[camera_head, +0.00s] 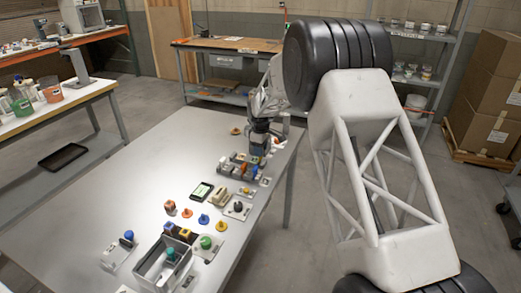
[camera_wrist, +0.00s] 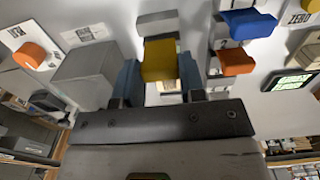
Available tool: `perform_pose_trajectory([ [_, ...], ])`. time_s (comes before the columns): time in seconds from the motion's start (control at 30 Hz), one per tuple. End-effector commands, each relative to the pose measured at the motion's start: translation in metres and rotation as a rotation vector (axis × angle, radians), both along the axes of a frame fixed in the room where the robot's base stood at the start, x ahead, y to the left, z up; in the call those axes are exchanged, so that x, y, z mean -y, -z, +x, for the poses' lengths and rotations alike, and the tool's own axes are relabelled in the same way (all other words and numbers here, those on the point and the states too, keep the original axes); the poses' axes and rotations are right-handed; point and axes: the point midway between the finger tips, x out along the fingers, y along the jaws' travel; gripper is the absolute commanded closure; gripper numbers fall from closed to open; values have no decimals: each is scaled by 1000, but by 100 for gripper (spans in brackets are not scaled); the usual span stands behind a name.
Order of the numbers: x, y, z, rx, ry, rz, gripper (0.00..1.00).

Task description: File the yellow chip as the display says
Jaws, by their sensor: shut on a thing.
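My gripper (camera_wrist: 160,85) is shut on a yellow block (camera_wrist: 160,58), which I take to be the yellow chip. The block sits between the two blue-grey fingers. In the head view my gripper (camera_head: 258,145) is at the far end of the grey table, over or beside a row of coloured pieces in a rack (camera_head: 236,167); the held piece is barely visible there. The display (camera_head: 201,191) is a small dark device with a pale green screen on the table. It also shows at the right of the wrist view (camera_wrist: 290,82). Its text is too small to read.
Near the fingers in the wrist view are a grey block (camera_wrist: 88,70), a blue piece (camera_wrist: 248,22), an orange piece (camera_wrist: 236,62) and an orange knob (camera_wrist: 30,56). A "ZERO" label (camera_wrist: 300,18) is at upper right. The table's left part (camera_head: 130,185) is clear.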

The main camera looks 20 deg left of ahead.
Motion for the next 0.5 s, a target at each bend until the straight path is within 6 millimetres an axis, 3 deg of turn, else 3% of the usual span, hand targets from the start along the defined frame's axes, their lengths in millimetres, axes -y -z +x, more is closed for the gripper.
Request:
perform_pose_trajectory([
  [0.5, 0, 9, 0, 0, 0, 0, 88],
])
